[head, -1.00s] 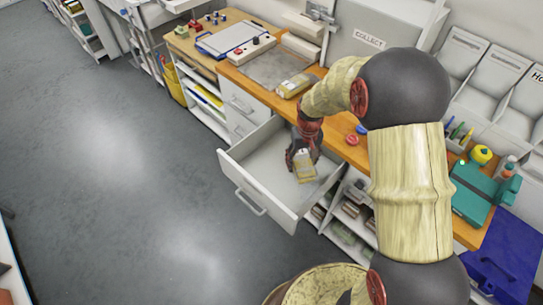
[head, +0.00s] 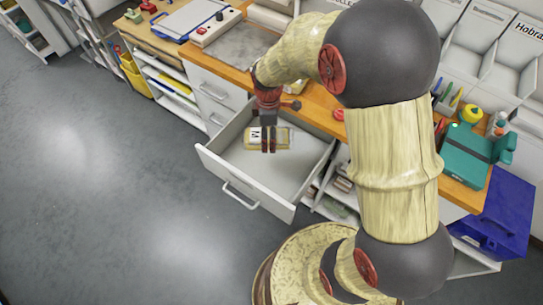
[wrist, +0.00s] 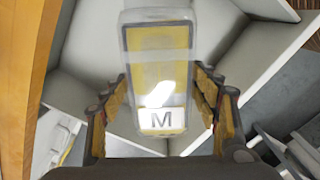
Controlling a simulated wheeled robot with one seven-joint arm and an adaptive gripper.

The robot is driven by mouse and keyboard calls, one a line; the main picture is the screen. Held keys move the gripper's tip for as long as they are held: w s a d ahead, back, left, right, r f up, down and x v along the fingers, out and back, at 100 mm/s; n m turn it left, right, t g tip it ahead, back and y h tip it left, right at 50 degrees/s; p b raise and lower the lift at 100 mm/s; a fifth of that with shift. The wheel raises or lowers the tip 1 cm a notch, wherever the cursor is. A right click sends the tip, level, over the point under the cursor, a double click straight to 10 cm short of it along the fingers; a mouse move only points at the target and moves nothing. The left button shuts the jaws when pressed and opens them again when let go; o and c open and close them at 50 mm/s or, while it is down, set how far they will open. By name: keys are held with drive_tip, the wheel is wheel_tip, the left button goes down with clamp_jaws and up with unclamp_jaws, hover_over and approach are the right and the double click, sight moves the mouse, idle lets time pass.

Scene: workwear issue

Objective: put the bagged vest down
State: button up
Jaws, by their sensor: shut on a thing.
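The bagged vest (head: 282,137) is a clear bag with a yellow vest and a white label. It also shows in the wrist view (wrist: 158,45), where the label reads M. My gripper (head: 268,148) is shut on it, with a finger on each side in the wrist view (wrist: 160,95). Bag and gripper are over the inside of an open, pale grey drawer (head: 245,182). I cannot tell whether the bag touches the drawer floor. My fingers cover part of the bag in the head view.
The drawer is otherwise empty, with bare floor to the right of the bag. The wooden counter (head: 322,100) runs behind it. My arm hides part of the counter.

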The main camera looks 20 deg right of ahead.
sight(272, 171)
drive_tip(key=shift+s+a+f+n+b, duration=0.15)
drive_tip(key=shift+f+n, duration=0.1)
drive_tip(key=shift+n, duration=0.3)
drive_tip(key=shift+s+d+f+n+b, duration=0.15)
drive_tip(key=shift+f+n, duration=0.1)
drive_tip(key=shift+n, duration=0.3)
drive_tip(key=n, duration=0.1)
drive_tip(key=s+f+n+b, duration=0.1)
drive_tip(key=n, duration=0.1)
drive_tip(key=f+n+b, duration=0.1)
drive_tip(key=n, duration=0.1)
drive_tip(key=shift+s+a+f, duration=0.1)
drive_tip(key=shift+s+a, duration=0.05)
drive_tip(key=shift+s, duration=0.15)
drive_tip(key=f+n, duration=0.1)
drive_tip(key=n, duration=0.1)
drive_tip(key=s+n+b, duration=0.1)
drive_tip(key=shift+f+n, duration=0.35)
drive_tip(key=shift+n, duration=0.05)
wheel_tip(272, 171, down, 10)
drive_tip(key=b, duration=0.4)
drive_tip(key=shift+f, duration=0.1)
drive_tip(key=o, duration=1.2)
drive_tip(key=shift+c, duration=0.2)
drive_tip(key=shift+o, duration=0.2)
